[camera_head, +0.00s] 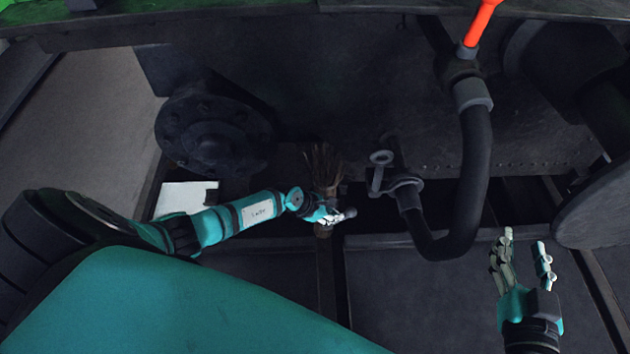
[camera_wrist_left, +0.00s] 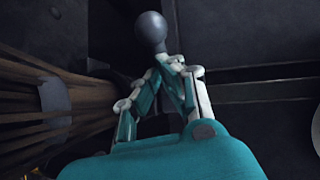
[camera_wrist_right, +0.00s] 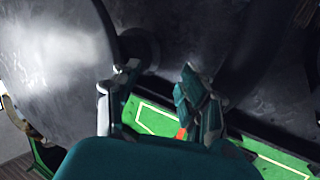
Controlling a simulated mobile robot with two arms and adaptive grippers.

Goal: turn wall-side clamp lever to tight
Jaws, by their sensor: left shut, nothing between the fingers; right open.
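A dark ball knob (camera_wrist_left: 151,32) shows in the left wrist view just beyond the fingertips of my left gripper (camera_wrist_left: 174,62). In the head view a small grey knob (camera_head: 350,212) sits at the tip of the left gripper (camera_head: 338,215). I take it for the clamp lever's end, but its arm is not clear. The left gripper is shut with nothing between its fingers; I cannot tell whether it touches the knob. A dark clamp-like fitting (camera_head: 405,183) with a ring is just to the right. My right gripper (camera_head: 524,242) is open and empty at the lower right.
A twig broom (camera_head: 322,165) stands close behind the left gripper and also shows in the left wrist view (camera_wrist_left: 35,95). A thick dark hose (camera_head: 480,165) bends down between the grippers, below an orange handle (camera_head: 482,22). A round buffer (camera_head: 205,130) is at left.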

